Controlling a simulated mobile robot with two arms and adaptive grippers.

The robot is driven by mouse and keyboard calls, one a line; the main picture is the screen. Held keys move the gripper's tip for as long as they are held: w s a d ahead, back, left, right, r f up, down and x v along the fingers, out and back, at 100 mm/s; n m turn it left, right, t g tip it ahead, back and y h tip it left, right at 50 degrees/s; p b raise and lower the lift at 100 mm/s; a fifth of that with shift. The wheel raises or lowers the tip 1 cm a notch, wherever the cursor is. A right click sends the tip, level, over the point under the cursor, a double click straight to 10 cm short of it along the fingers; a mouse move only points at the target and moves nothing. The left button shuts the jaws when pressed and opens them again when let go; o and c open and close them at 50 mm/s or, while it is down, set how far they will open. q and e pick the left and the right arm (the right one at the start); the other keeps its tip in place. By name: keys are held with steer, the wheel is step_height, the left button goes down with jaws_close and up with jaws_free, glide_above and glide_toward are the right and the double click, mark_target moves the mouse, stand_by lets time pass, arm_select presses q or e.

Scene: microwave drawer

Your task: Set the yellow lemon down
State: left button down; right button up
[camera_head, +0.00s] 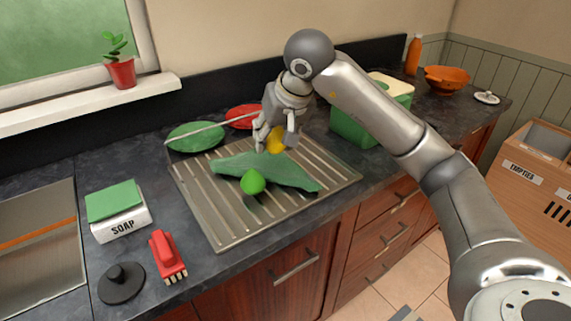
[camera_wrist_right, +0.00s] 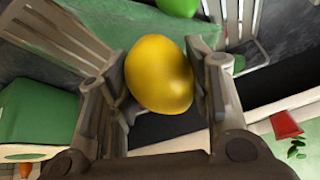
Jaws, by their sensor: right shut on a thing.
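The yellow lemon (camera_head: 276,140) is between the fingers of my right gripper (camera_head: 274,138), which is shut on it. In the right wrist view the lemon (camera_wrist_right: 159,75) fills the space between the two fingers. In the head view the gripper and lemon are over the back part of the ribbed metal drainboard (camera_head: 212,222), by a green cloth (camera_head: 285,177). A green lime-like fruit (camera_head: 253,182) lies at the cloth's front edge. Whether the lemon touches anything below is hard to tell. My left gripper is not in view.
A green plate (camera_head: 196,137) and a red plate (camera_head: 244,117) are behind the drainboard. A green bin (camera_head: 352,126) stands to its right. The drainboard's front left is bare.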

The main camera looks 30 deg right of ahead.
steer(key=w+d+f, duration=0.1)
steer(key=d+f, duration=0.1)
steer(key=d, duration=0.1)
steer(key=w+d+f+p, duration=0.1)
steer(key=w+d+f, duration=0.1)
steer(key=d+f, duration=0.1)
steer(key=w+d+f, duration=0.1)
steer(key=d+f, duration=0.2)
steer(key=shift+w+d+p, duration=0.25)
steer(key=shift+d+p, duration=0.1)
steer(key=shift+p, duration=0.05)
steer(key=shift+w+d+f+p, duration=0.15)
steer(key=shift+f+p, duration=0.15)
steer(key=shift+f, duration=0.65)
steer(key=shift+s+d+f+p, duration=0.15)
steer(key=shift+f+p, duration=0.15)
steer(key=shift+f, duration=0.65)
steer(key=shift+w, duration=0.1)
